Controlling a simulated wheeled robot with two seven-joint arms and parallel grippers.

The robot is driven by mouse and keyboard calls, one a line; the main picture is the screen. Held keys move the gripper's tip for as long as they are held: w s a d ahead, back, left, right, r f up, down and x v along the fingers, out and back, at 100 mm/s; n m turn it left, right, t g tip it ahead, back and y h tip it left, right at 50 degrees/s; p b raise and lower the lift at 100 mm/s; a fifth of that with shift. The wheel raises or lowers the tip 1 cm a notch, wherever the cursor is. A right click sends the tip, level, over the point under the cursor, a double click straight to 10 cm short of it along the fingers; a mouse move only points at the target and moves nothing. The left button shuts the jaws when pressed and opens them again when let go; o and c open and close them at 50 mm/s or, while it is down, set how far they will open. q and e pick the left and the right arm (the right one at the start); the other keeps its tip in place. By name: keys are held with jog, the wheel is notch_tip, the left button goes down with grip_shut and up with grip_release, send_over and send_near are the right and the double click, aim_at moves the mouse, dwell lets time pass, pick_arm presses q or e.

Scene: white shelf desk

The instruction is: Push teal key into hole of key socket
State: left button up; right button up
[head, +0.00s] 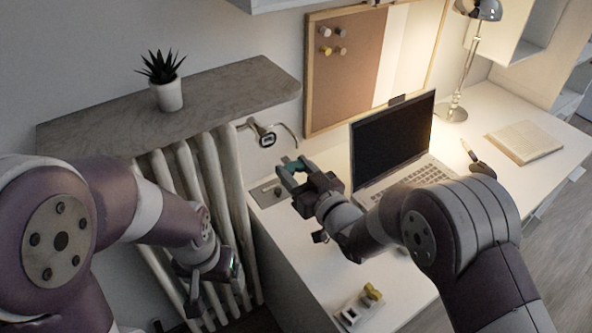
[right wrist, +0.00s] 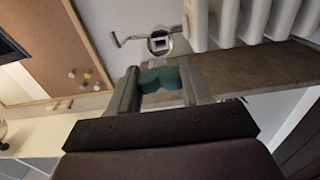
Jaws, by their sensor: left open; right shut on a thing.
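The teal key (head: 293,167) is held between the fingers of my right gripper (head: 287,170), above the desk's far left corner. In the right wrist view the key (right wrist: 162,78) spans the two fingers. A round metal fitting (head: 262,137) with a square centre is on the wall beyond the key, apart from it; it also shows in the right wrist view (right wrist: 160,43). A pale block (head: 350,314) with a dark square opening lies at the desk's front. I cannot tell which is the key socket. My left gripper (head: 214,290) is open and empty, low before the radiator.
A grey plate (head: 266,193) lies on the desk under my right gripper. A yellow piece (head: 372,291) sits by the pale block. The laptop (head: 395,140) stands right of my right gripper. The radiator (head: 205,180) and grey shelf (head: 215,95) bound the left side.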

aim_at(290, 165)
jog(key=shift+w+a, duration=0.2)
jog(key=shift+w, duration=0.05)
jog(key=shift+s+d+r, duration=0.2)
jog(key=shift+s+d, duration=0.2)
jog(key=shift+s, duration=0.1)
jog(key=shift+f+b, duration=0.15)
jog(key=shift+b, duration=0.15)
jog(key=b+x, duration=0.1)
jog(key=x, duration=0.3)
jog(key=shift+a, duration=0.1)
jog(key=shift+b+x, duration=0.3)
jog(key=shift+x, duration=0.75)
jog(key=shift+b, duration=0.55)
jog(key=shift+b+x, duration=0.5)
jog(key=shift+x, duration=0.9)
jog(key=o, duration=1.1)
jog(key=shift+w, duration=0.1)
